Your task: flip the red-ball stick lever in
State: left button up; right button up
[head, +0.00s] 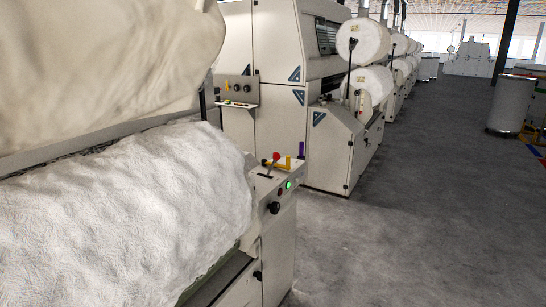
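The red-ball stick lever (276,157) stands on top of the small control box at the end of the near machine, right of the white fibre roll. Its red ball sits at the top of a short stick that leans to the right from its slot. A yellow lever (288,162) stands just right of it, and a purple lever (301,149) stands further right. A green lit button (288,184) and a black knob (273,208) are on the box's front face. Neither of my grippers is in the head view.
A large white fibre roll (120,210) fills the left side, beside the control box (277,240). Another machine (333,150) with white rolls stands behind. The grey floor (420,220) at right is clear. A pale bin (510,103) stands at far right.

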aim_at(276, 156)
jog(key=i+l, duration=0.5)
jog(key=i+l+u, duration=0.15)
jog(key=i+l, duration=0.9)
jog(key=i+l+u, duration=0.1)
jog(key=i+l, duration=0.4)
jog(key=l, duration=0.15)
jog(key=i+l, duration=0.45)
jog(key=l, duration=0.15)
jog(key=i+u, duration=0.05)
